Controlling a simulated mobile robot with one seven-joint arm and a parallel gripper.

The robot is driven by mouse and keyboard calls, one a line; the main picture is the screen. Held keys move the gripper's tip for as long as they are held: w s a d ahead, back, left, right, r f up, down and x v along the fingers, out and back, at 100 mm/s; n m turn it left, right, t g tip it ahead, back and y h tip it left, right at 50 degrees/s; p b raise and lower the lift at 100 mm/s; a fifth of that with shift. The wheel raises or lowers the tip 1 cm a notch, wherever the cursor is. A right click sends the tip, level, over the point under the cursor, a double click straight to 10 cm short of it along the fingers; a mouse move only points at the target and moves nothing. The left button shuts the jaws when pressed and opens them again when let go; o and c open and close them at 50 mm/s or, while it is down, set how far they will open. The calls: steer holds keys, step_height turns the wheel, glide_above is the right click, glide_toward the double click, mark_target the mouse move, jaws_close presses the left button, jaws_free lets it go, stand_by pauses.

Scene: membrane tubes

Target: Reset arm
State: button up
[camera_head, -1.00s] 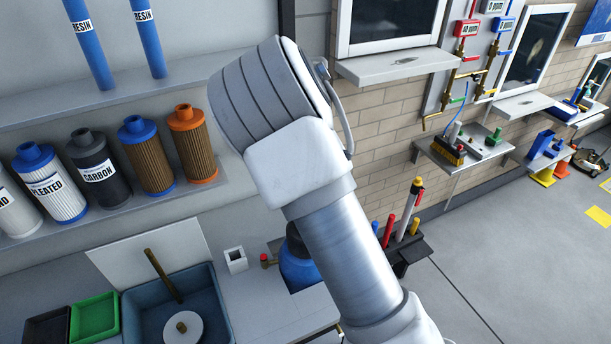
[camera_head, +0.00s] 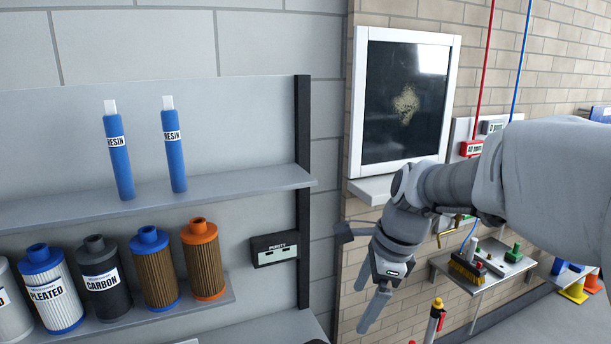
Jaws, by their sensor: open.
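My gripper (camera_head: 366,303) hangs at the end of my arm, right of the middle of the head view. Its two fingers point down and to the left, with a gap between them and nothing held. My arm comes in from the right edge and bends down at the wrist. The gripper is in front of the brick wall, below the framed dark window (camera_head: 405,95) and apart from the shelves at left.
At left, an upper shelf (camera_head: 240,184) holds two blue resin tubes (camera_head: 119,160). A lower shelf (camera_head: 216,297) holds several filter cartridges (camera_head: 154,272). A purity meter (camera_head: 275,249) is on the wall beside them. At right, a small shelf (camera_head: 478,298) carries a brush (camera_head: 467,270).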

steer(key=s+d+n+t+h+b, duration=0.2)
steer(key=s+d+n+t, duration=0.1)
steer(key=s+n, duration=1.3)
steer(key=d+r+n, duration=0.1)
steer(key=n, duration=0.1)
steer(key=shift+s+n+t+h, duration=0.2)
steer(key=shift+n+t+h, duration=0.1)
steer(key=shift+n+t, duration=0.1)
steer(key=shift+w, duration=0.1)
steer(key=shift+c, duration=0.3)
